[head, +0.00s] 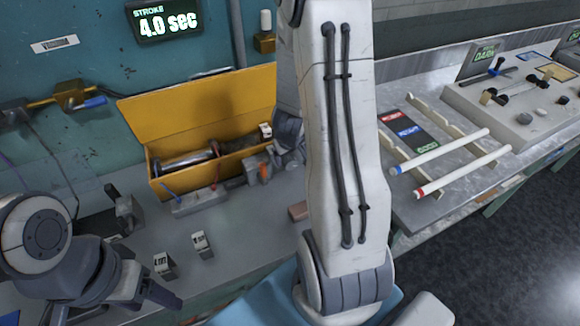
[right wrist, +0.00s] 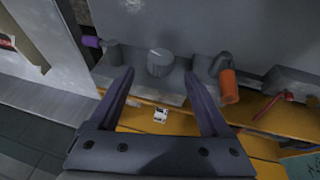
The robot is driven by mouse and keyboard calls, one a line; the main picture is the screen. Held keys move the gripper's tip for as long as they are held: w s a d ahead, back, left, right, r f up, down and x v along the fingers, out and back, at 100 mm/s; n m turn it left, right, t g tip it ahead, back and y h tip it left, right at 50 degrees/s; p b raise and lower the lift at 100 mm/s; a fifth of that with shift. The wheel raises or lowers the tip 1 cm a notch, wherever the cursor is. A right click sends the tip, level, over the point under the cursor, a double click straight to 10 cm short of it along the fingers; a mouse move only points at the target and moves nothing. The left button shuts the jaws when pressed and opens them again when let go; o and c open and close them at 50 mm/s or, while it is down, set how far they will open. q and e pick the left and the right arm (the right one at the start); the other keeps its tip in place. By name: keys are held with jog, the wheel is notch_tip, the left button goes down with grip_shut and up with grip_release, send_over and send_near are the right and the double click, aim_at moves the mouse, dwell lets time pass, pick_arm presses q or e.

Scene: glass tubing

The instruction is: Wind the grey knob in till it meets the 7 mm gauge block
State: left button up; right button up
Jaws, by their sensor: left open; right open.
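A round grey knob (right wrist: 160,63) with a pale line on its face sits on a grey unit in the right wrist view. My right gripper (right wrist: 161,85) is open, its dark fingers to either side of the knob, empty; I cannot tell whether they touch it. In the head view my right arm hides this gripper and the knob. A small block with a white label (right wrist: 161,115) shows between the fingers, its number unreadable. Two labelled metal blocks (head: 163,264) (head: 202,244) stand on the bench. My left gripper (head: 122,302) is open at the lower left, near these blocks.
An orange handle (right wrist: 228,86) is right of the knob, a purple one (right wrist: 91,41) to its left. A display (head: 163,20) reads "STROKE 4.0 sec". Glass rods (head: 440,153) lie on a rack at right.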

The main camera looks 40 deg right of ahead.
aim_at(290, 161)
jog(key=b+x, duration=0.2)
jog(key=x, duration=0.4)
jog(key=shift+f+b, duration=0.2)
jog(key=shift+b, duration=0.15)
grip_shut()
jog(key=shift+w+d+f+b, duration=0.1)
jog(key=shift+w+b, duration=0.05)
jog(key=shift+b, duration=0.5)
jog(key=y+b, duration=0.1)
jog(key=b, duration=0.6)
jog(key=y+b, duration=0.2)
jog(key=b, duration=0.5)
jog(key=shift+d+f+m+t, duration=0.15)
jog(key=shift+d+m+t, duration=0.1)
jog(key=shift+m+t, duration=0.15)
jog(key=y+b, duration=0.2)
jog(key=y, duration=0.1)
jog(key=shift+s+d+m+t+b, duration=0.2)
jog(key=shift+m+t+b, duration=0.1)
jog(key=shift+b, duration=0.1)
jog(key=t+y+b, duration=0.1)
jog(key=y, duration=0.2)
jog(key=shift+d+m+y, duration=0.1)
jog(key=shift+m+y, duration=0.2)
jog(key=shift+m, duration=0.1)
